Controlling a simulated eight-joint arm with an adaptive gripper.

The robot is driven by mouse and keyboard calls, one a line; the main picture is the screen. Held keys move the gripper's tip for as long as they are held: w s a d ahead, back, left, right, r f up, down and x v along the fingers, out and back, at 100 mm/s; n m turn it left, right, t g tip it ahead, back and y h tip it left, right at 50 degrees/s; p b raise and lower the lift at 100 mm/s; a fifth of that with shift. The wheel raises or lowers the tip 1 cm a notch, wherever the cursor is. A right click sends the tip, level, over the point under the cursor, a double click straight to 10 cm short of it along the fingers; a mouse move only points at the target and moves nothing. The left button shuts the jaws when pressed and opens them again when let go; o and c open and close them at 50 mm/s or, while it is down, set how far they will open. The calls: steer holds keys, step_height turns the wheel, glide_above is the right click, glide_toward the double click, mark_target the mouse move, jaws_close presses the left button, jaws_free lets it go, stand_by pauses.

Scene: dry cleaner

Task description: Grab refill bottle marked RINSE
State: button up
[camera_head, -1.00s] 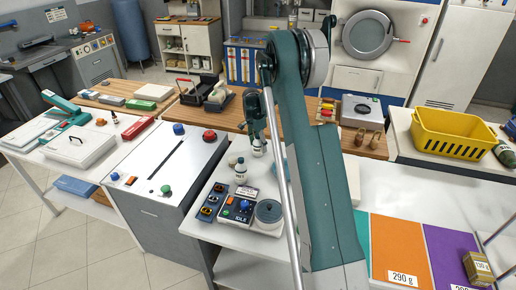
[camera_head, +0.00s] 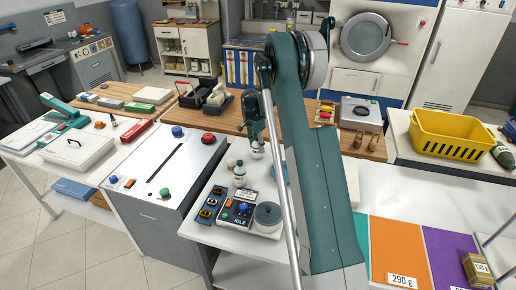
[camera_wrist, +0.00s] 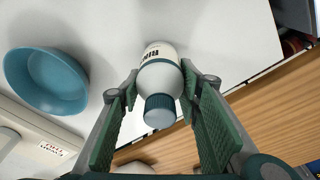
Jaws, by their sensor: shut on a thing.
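The RINSE bottle (camera_wrist: 158,72) is white with a blue-grey cap and dark lettering, partly readable as "RIN". In the wrist view it lies between the two green-padded fingers of my gripper (camera_wrist: 160,84), cap toward the palm. My gripper is shut on it. In the head view my gripper (camera_head: 256,138) is at the white counter behind the control box, with the bottle (camera_head: 257,150) below it, partly hidden by my arm.
A blue bowl (camera_wrist: 45,80) sits beside the bottle in the wrist view. A control box (camera_head: 238,212) and a round grey-lidded pot (camera_head: 267,216) stand in front. A yellow basket (camera_head: 452,148) is at right. The white counter right of my arm has free room.

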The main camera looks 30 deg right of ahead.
step_height(320, 180, up, 10)
steer(key=shift+f+p, duration=0.25)
steer(key=shift+p, duration=0.05)
steer(key=shift+s, duration=0.1)
stand_by(0.7)
